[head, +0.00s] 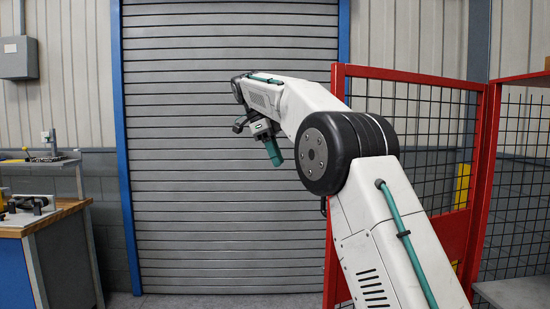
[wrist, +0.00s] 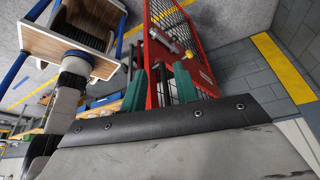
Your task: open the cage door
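The red-framed mesh cage door (head: 335,85) stands upright at the right in the head view, partly hidden behind my arm. A small dark handle (head: 323,206) shows at its left edge. My gripper (head: 273,153) is to the left of the door's edge, pointing down, in front of the shutter. In the wrist view its two teal fingers (wrist: 160,82) are apart with nothing held between them. No contact is clear.
A grey roller shutter (head: 200,190) with blue posts is at the back. A workbench (head: 45,220) with tools is at the left. A red post (head: 487,150) and more mesh stand at the right. Floor before the shutter is clear.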

